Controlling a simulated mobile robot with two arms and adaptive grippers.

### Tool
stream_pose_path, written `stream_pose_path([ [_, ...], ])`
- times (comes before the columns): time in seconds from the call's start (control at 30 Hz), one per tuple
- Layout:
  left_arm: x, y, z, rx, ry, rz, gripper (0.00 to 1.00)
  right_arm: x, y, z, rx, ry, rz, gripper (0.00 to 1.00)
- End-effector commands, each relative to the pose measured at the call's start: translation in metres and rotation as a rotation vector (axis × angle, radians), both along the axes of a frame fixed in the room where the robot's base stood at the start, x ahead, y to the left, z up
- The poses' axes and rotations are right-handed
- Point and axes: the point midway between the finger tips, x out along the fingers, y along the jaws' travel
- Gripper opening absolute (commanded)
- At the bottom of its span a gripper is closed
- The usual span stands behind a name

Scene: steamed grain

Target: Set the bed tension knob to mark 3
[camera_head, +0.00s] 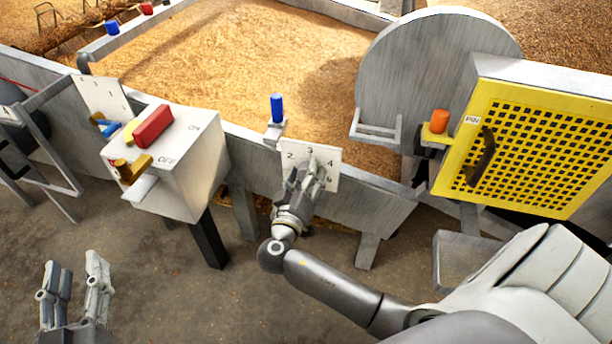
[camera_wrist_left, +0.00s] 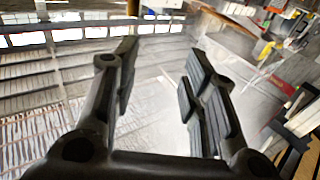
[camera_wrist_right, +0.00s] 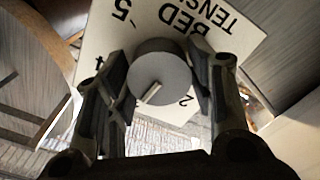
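The bed tension knob (camera_wrist_right: 160,72) is a grey round knob with a short light line on its face, slanting toward the lower left in the right wrist view. Its white plate (camera_wrist_right: 232,32) reads BED TENS, with 5, 4 and 2 visible; mark 3 is hidden there. In the head view the plate (camera_head: 329,179) shows 2, 3 and 4 along its top. My right gripper (camera_head: 306,168) is at the plate, its fingers on either side of the knob (camera_wrist_right: 160,85); firm contact cannot be told. My left gripper (camera_head: 77,268) is open and empty, low at the left.
A white control box (camera_head: 190,165) with a red block and OFF/ON lettering stands left of the plate. A blue peg (camera_head: 277,107) rises from the bed wall above it. A yellow perforated panel (camera_head: 545,150) and an orange knob (camera_head: 440,121) are to the right.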

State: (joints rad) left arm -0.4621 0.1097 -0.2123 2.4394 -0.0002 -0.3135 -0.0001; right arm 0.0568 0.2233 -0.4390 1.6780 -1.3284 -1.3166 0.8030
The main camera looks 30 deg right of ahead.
Motion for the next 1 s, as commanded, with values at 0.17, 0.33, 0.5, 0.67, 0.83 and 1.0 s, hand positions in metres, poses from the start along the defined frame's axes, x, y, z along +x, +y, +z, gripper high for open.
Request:
stream_pose_path([
  [0.17, 0.000, 0.000, 0.000, 0.000, 0.000, 0.000, 0.40, 0.000, 0.000, 0.000, 0.000, 0.000, 0.000, 0.22],
  [0.33, 0.000, 0.000, -0.002, 0.004, 0.017, 0.001, 0.40, 0.000, 0.001, 0.000, -0.025, 0.033, 0.001, 0.21],
  [0.5, -0.001, 0.003, -0.018, 0.024, 0.095, 0.006, 0.40, 0.000, 0.001, 0.000, -0.083, 0.100, 0.001, 0.21],
  [0.67, -0.001, 0.003, -0.021, 0.027, 0.107, 0.007, 0.40, 0.000, 0.001, 0.000, -0.096, 0.112, 0.001, 0.21],
  [0.83, -0.001, 0.003, -0.020, 0.027, 0.106, 0.006, 0.40, 0.000, 0.001, 0.000, -0.096, 0.112, 0.001, 0.21],
  [1.0, -0.001, 0.003, -0.020, 0.027, 0.105, 0.006, 0.40, 0.000, 0.001, 0.000, -0.095, 0.112, 0.002, 0.67],
])
